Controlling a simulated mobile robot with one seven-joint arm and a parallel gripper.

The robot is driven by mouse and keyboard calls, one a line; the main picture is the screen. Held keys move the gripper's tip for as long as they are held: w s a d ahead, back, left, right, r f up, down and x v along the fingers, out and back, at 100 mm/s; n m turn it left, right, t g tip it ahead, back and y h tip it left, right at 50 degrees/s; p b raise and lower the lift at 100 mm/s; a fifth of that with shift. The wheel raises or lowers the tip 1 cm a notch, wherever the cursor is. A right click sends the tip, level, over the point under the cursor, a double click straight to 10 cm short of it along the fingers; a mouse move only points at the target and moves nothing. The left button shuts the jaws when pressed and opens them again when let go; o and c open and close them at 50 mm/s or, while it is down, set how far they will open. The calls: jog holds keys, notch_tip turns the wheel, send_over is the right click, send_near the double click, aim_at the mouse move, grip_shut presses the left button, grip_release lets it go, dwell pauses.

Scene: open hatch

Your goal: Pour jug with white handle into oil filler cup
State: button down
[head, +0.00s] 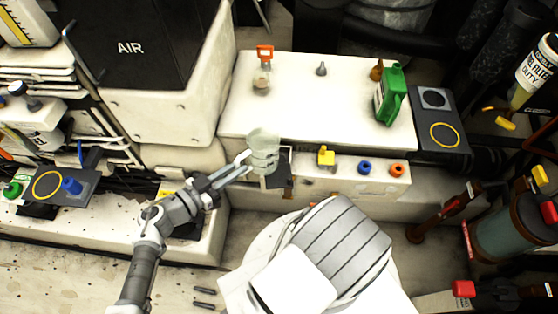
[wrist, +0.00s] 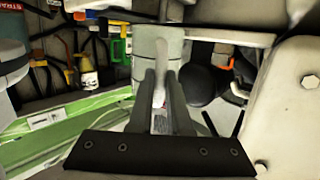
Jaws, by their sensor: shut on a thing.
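A translucent pale jug (head: 264,146) is held in the air near the front edge of the white block, left of its middle. My gripper (head: 243,163) is shut on its handle. In the wrist view the jug (wrist: 157,45) is straight ahead, and its white handle (wrist: 159,85) stands between the fingers. The jug's tilt and contents cannot be told. A small round cup-like fitting (head: 261,86) is on the block behind the jug, beside an orange-topped part (head: 265,54). I cannot tell for sure which fitting is the oil filler cup.
A green bottle (head: 390,95) stands at the block's right. Yellow (head: 326,155), blue (head: 365,167) and orange (head: 397,170) caps line the front ledge. A tall black AIR housing (head: 140,55) bounds the left. The middle of the white top (head: 320,105) is bare.

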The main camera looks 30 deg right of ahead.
jog(key=shift+d+f+h+b, duration=0.1)
jog(key=shift+f+h+b, duration=0.2)
jog(key=shift+b, duration=0.05)
jog(key=shift+r, duration=0.1)
jog(key=shift+r+p, duration=0.85)
jog(key=shift+r, duration=0.65)
jog(key=w+d+r+n+t+y, duration=0.35)
jog(key=w+r+t, duration=0.25)
jog(key=w+r, duration=0.85)
notch_tip(320, 180, up, 11)
jog(key=n+p, duration=0.1)
jog(key=p, duration=1.5)
jog(key=shift+s+d, duration=0.15)
jog(key=shift+d, duration=0.05)
